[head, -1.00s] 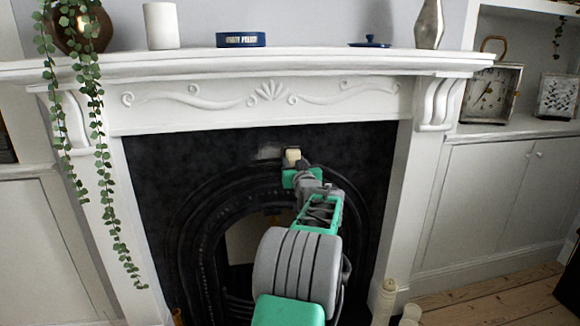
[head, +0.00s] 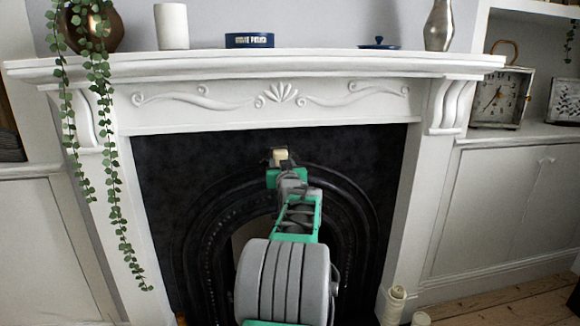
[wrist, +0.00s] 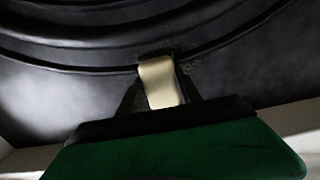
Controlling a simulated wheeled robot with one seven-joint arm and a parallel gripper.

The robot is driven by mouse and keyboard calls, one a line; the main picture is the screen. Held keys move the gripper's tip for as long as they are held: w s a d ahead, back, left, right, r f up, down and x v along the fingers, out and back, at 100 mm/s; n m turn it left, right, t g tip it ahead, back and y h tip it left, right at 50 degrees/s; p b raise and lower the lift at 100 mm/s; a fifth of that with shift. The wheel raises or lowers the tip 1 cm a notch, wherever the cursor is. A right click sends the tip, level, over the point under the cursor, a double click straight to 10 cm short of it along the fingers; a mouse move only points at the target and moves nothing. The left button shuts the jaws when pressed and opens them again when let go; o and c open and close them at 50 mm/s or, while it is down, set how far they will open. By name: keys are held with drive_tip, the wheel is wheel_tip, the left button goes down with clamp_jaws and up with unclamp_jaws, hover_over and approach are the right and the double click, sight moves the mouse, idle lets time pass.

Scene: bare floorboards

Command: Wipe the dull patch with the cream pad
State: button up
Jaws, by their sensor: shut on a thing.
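The cream pad (head: 280,155) is at the upper middle of the black fireplace panel (head: 190,165), above the arch. My gripper (head: 281,165) is shut on it. The wrist view also shows the pad (wrist: 160,82) between the two dark fingers, its far end at the black surface and seemingly touching it. Of the dull patch I see at most a faint trace beside the pad in the head view; the pad and gripper cover that spot. A small speckled mark (wrist: 190,66) shows right of the pad in the wrist view.
The white mantel shelf (head: 300,62) juts out above, holding a white candle (head: 172,27), a blue tin (head: 249,40), a blue lidded dish (head: 379,43) and a silver vase (head: 438,25). A trailing plant (head: 108,170) hangs at the left. Cream pillar candles (head: 394,305) stand low at the right.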

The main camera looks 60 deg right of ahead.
drive_tip(key=shift+w+a+r+b, duration=0.1)
drive_tip(key=shift+w+a+b, duration=0.4)
drive_tip(key=shift+w+a, duration=0.85)
drive_tip(key=shift+w+a+b, duration=0.5)
drive_tip(key=shift+w+a, duration=0.6)
drive_tip(key=shift+w, duration=0.4)
drive_tip(key=shift+s+r, duration=0.2)
drive_tip(key=shift+r, duration=0.55)
drive_tip(key=shift+s+d+f+b, duration=0.1)
drive_tip(key=shift+s+d+b, duration=0.2)
drive_tip(key=shift+s+d, duration=3.35)
drive_tip(key=shift+s, duration=0.3)
drive_tip(key=shift+s+d, duration=1.15)
drive_tip(key=shift+s, duration=0.15)
drive_tip(key=shift+a+b, duration=0.15)
drive_tip(key=shift+b, duration=0.15)
